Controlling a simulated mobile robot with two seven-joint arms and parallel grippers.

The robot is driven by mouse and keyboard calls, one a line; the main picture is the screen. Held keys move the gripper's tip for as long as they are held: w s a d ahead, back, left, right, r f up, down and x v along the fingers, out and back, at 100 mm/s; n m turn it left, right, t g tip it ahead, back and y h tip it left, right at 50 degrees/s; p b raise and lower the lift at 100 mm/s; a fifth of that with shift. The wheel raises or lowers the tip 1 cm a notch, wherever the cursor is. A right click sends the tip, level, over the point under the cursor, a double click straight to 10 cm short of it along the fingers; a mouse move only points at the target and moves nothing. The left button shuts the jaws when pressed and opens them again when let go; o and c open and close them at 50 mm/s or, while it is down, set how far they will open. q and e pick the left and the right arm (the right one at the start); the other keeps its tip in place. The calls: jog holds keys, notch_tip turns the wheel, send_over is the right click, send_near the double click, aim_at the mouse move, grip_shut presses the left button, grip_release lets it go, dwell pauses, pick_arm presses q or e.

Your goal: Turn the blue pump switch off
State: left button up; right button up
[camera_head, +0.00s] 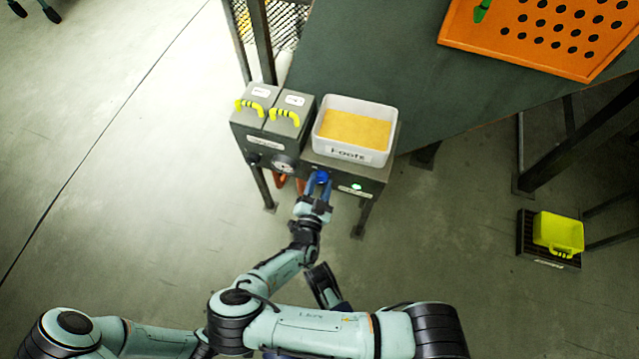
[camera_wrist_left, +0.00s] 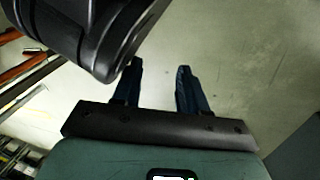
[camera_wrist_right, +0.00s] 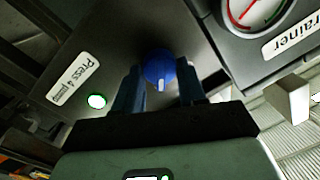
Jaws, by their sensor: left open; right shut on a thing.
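The blue pump switch (camera_head: 322,177) is a round knob on the front of the grey cabinet, below the white bin. In the right wrist view the blue knob (camera_wrist_right: 159,69) shows a white mark pointing toward the bottom of the picture. My right gripper (camera_head: 319,187) is shut on the knob, with its fingers (camera_wrist_right: 157,88) on either side of it. A green lamp (camera_wrist_right: 97,101) is lit on the same panel. My left gripper (camera_wrist_left: 158,80) is open and empty, low over the floor; in the head view it is near my arms (camera_head: 325,288).
A white bin (camera_head: 349,153) of yellow material stands on the cabinet. Left of it are two grey boxes with yellow handles (camera_head: 285,116). A round gauge (camera_wrist_right: 258,8) sits beside the knob panel. A yellow-green container (camera_head: 558,233) stands at right. Floor at left is clear.

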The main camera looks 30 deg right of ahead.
jog(key=n, duration=0.6)
jog(key=n+g+p, duration=0.1)
jog(key=n, duration=0.5)
jog(key=shift+w+a+r, duration=0.1)
jog(key=shift+w, duration=0.05)
pick_arm(q)
jog(key=shift+t, duration=0.5)
jog(key=shift+w+d+r, duration=0.15)
jog(key=shift+w+r, duration=0.55)
jog(key=shift+w, duration=0.05)
jog(key=shift+w+d+r, duration=0.1)
jog(key=shift+w+r, duration=0.6)
jog(key=shift+w, duration=0.05)
pick_arm(e)
jog(key=shift+n+g, duration=0.3)
jog(key=shift+n, duration=1.2)
pick_arm(q)
jog(key=shift+p, duration=0.3)
pick_arm(e)
jog(key=o, duration=1.1)
jog(key=shift+c, duration=0.2)
